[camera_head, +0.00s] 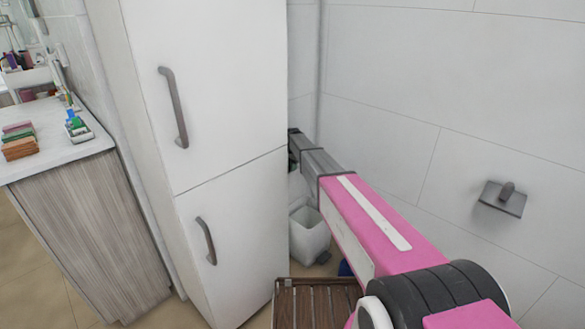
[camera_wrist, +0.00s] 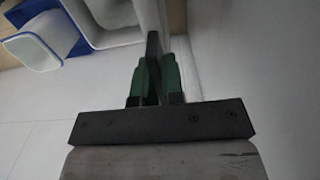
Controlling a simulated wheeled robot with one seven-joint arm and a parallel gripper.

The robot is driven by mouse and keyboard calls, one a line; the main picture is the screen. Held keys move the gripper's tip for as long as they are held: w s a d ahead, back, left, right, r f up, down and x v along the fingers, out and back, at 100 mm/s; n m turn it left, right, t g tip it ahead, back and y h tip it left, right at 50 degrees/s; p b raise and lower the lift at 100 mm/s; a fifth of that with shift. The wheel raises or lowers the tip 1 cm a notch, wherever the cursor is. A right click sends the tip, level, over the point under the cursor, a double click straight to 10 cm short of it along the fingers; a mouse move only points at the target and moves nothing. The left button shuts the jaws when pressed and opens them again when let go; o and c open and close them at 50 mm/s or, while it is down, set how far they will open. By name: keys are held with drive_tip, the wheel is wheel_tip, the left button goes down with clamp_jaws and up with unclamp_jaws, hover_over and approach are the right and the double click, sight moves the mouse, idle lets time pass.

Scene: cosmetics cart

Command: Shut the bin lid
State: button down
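The white bin (camera_head: 309,238) stands on the floor in the corner beside the tall cabinet, its top open. A pale upright piece behind it, partly hidden by my arm and the cabinet, may be the raised lid; I cannot be sure. In the wrist view, a white open container (camera_wrist: 112,38), apparently the bin, shows at the top. My gripper (camera_wrist: 152,60) has green-sided fingers close together, with nothing visibly held. Its tips appear near the container's right side; whether they touch is unclear. In the head view my gripper is mostly hidden.
The white cabinet (camera_head: 215,110) closely borders my arm on the left, and the tiled wall (camera_head: 400,90) on the right. A slatted brown wooden piece (camera_head: 315,305) is at the front. A blue-and-white container (camera_wrist: 35,50) is beside the bin. A wall holder (camera_head: 503,198) juts out at right.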

drive_tip(key=shift+s+d, duration=0.4)
drive_tip(key=shift+s, duration=0.05)
drive_tip(key=s+d+f+t+y, duration=0.8)
drive_tip(key=s+d+f, duration=0.1)
drive_tip(key=s+d, duration=0.4)
drive_tip(key=s+d+f, duration=0.3)
drive_tip(key=f, duration=0.8)
drive_tip(key=shift+d, duration=0.1)
idle(0.3)
